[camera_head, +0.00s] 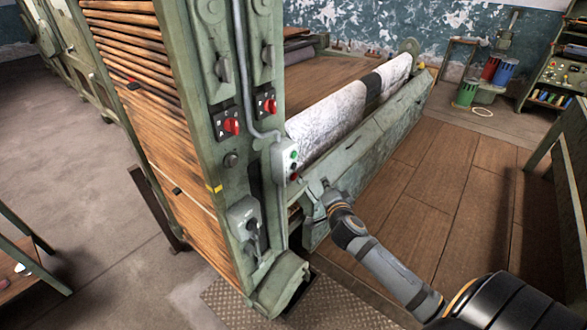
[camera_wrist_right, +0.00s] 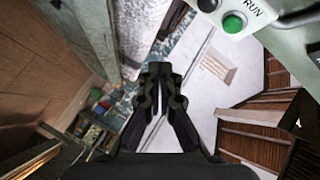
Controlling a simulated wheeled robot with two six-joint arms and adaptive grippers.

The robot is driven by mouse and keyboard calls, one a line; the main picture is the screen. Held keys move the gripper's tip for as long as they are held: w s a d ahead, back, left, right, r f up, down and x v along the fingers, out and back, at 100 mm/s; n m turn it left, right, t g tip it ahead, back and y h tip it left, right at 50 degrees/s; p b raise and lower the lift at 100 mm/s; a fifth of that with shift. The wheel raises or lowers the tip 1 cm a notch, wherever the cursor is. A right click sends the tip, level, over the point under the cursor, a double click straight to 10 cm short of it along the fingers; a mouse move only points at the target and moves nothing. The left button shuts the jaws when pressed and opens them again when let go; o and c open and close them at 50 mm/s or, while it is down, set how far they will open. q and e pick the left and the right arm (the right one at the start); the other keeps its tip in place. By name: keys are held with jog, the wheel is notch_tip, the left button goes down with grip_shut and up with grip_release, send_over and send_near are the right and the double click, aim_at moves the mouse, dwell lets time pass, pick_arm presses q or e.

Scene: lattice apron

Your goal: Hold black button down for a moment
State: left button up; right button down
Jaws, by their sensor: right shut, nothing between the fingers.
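A small pale control box (camera_head: 283,160) is fixed to the green machine post. It has a green button (camera_head: 293,155) at the top, a small dark button (camera_head: 293,166) below it, and a red one at the bottom. In the right wrist view the green button (camera_wrist_right: 234,23) sits beside the word RUN, and a black round part (camera_wrist_right: 208,4) is cut off by the top edge. My right gripper (camera_head: 319,188) is just right of and below the box, apart from it. Its fingers (camera_wrist_right: 160,69) are closed together and empty. My left gripper is not in view.
The post also carries red rotary switches (camera_head: 231,126) and a grey box with a black lever (camera_head: 243,215). A white cloth roll (camera_head: 325,115) and a long green beam (camera_head: 365,137) lie right of the post. Wooden floor (camera_head: 430,170) is clear beyond my arm.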

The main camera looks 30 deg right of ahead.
aim_at(294, 166)
jog(key=shift+w, duration=0.15)
jog(key=w+a+b, duration=0.1)
jog(key=w+a, duration=0.2)
jog(key=w, duration=0.5)
jog(key=shift+a+b, duration=0.2)
jog(key=shift+b, duration=0.1)
dwell(1.3)
jog(key=shift+w+a, duration=0.15)
jog(key=shift+w, duration=0.2)
jog(key=shift+w+a+b, duration=0.2)
jog(key=shift+w+b, duration=0.25)
jog(key=shift+b, duration=0.1)
dwell(2.4)
dwell(0.8)
jog(key=shift+s+d, duration=0.35)
jog(key=shift+s, duration=0.5)
